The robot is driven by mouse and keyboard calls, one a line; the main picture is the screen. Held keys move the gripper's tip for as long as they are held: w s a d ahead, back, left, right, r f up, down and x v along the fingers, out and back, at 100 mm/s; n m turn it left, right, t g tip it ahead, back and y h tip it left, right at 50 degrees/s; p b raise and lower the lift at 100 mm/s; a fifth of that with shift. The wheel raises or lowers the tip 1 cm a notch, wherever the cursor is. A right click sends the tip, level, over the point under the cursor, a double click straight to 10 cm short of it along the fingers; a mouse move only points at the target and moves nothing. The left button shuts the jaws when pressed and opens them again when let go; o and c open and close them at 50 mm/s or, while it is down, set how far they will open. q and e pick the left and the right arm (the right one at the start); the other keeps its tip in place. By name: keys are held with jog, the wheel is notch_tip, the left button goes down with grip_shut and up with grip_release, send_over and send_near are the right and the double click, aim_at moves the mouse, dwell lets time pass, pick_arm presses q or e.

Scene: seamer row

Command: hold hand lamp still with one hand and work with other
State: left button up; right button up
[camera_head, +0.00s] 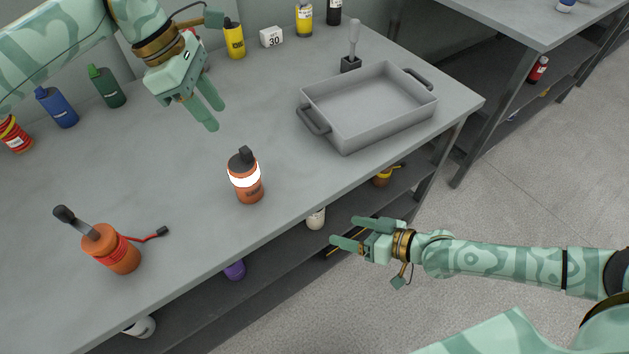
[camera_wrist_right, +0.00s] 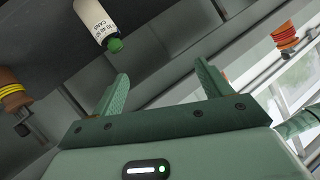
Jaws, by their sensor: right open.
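The hand lamp (camera_head: 246,192) stands upright on the grey bench, orange with a glowing white band and a dark top. My left gripper (camera_head: 217,117) is above the bench, up and to the left of the lamp, apart from it. Its fingers are spread with nothing between them. My right gripper (camera_head: 345,232) is off the bench's front edge, to the lower right of the lamp. It is open and empty, and its spread fingers also show in the right wrist view (camera_wrist_right: 163,85). The lamp is not visible in the right wrist view.
An orange can with a lever and red hose (camera_head: 112,252) stands at the left. A grey tray (camera_head: 345,143) stands at the right, beside a dark block with a handle (camera_head: 351,63). Several bottles line the back. A shelf below holds containers, including a green-capped one (camera_wrist_right: 97,20).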

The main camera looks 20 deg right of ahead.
jog(key=a+r+n+g+y, duration=0.1)
jog(key=a+r+y, duration=0.1)
jog(key=a+r, duration=0.5)
jog(key=n, duration=0.5)
send_near(246, 180)
jog(key=d, duration=0.4)
jog(key=shift+h, duration=0.5)
jog(key=x, duration=1)
jog(key=s+x, duration=0.1)
jog(key=x, duration=0.5)
jog(key=shift+a+f, duration=0.2)
jog(key=shift+f, duration=0.15)
